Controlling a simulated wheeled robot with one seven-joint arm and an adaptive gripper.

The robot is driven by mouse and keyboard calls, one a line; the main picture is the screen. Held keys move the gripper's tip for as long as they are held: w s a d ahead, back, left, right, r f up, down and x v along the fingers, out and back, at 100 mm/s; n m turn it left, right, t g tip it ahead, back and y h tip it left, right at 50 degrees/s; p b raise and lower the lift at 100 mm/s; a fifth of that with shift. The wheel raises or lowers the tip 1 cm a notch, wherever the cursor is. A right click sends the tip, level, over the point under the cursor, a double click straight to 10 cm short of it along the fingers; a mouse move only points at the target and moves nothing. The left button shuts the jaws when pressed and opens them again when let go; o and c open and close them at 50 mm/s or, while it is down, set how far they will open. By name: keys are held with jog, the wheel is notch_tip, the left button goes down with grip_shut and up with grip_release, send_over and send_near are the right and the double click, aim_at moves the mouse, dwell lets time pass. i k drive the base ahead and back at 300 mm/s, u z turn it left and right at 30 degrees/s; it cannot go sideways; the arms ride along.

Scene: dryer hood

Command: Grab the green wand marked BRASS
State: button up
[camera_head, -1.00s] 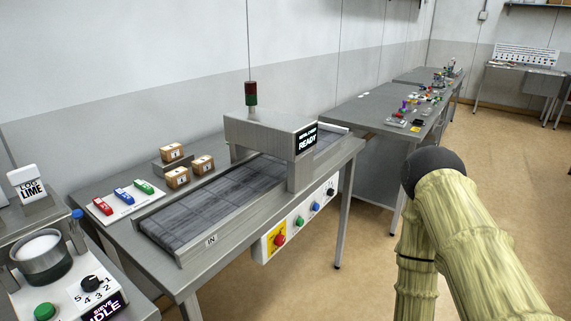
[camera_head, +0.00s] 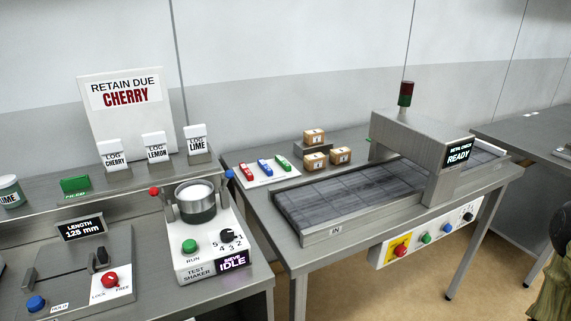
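A small green wand (camera_head: 283,163) lies on a white card (camera_head: 259,182) on the metal-check table, left of the conveyor. It is the rightmost of three; a blue wand (camera_head: 265,166) and a red wand (camera_head: 246,172) lie to its left. Any lettering on the wands is too small to read. My gripper is not in view; only a piece of my arm shows at the lower right edge, far from the wands.
Several small cartons (camera_head: 315,161) stand just right of the wands. The conveyor with its metal-check housing (camera_head: 415,145) fills the table's right part. A sieve shaker (camera_head: 203,240) with upright posts stands at the front left. Floor is open at the right.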

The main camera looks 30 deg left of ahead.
aim_at(280, 159)
jog(key=z, duration=2.2)
jog(key=i, duration=1.35)
jog(key=u, duration=3.8)
